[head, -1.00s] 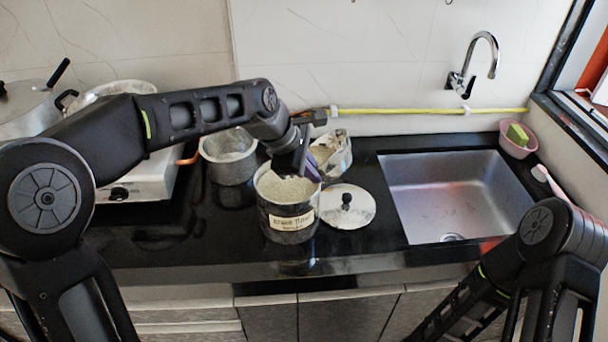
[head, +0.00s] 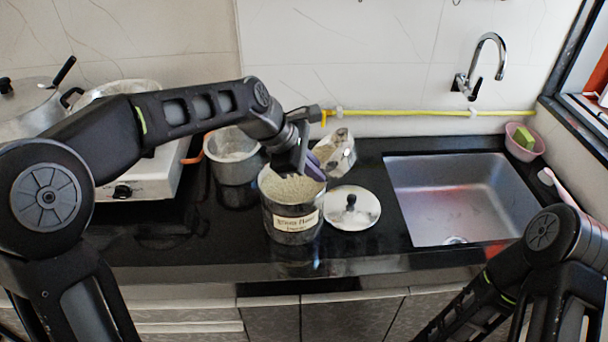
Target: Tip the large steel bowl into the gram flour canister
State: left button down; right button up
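The gram flour canister (head: 293,222) is a steel pot with a white label. It stands upright and open on the black counter, with pale flour (head: 292,187) inside. My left gripper (head: 312,166) is above its back right rim, pointing down. Its fingers are mostly hidden by the wrist, so its opening is unclear. A tilted, pale grey-white vessel (head: 338,150) shows just behind and right of the gripper. It may be the steel bowl, but I cannot tell whether the gripper holds it. My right gripper is out of view.
A round steel pot (head: 232,158) stands behind and left of the canister. A lid with a black knob (head: 351,208) lies to its right. The sink (head: 460,198) is farther right, the white stove (head: 150,178) at left. The front counter strip is clear.

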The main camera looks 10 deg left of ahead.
pick_arm(q)
jog(key=shift+a+h, duration=0.15)
jog(key=shift+h, duration=0.15)
jog(key=shift+w+a+h+b, duration=0.1)
jog(key=shift+h+b, duration=0.2)
jog(key=shift+b, duration=0.2)
jog(key=shift+a, duration=0.1)
jog(key=shift+a+r+h, duration=0.1)
jog(key=shift+h, duration=0.2)
jog(key=shift+a+r+n+h+b, duration=0.2)
jog(key=shift+n+h+b, duration=0.1)
jog(key=shift+h+b, duration=0.15)
jog(key=shift+d, duration=0.1)
dwell(0.5)
jog(key=shift+w+a+r+h+b, duration=0.1)
jog(key=shift+a+r+h+b, duration=0.15)
jog(key=shift+a+h+b, duration=0.25)
jog(key=shift+d, duration=0.15)
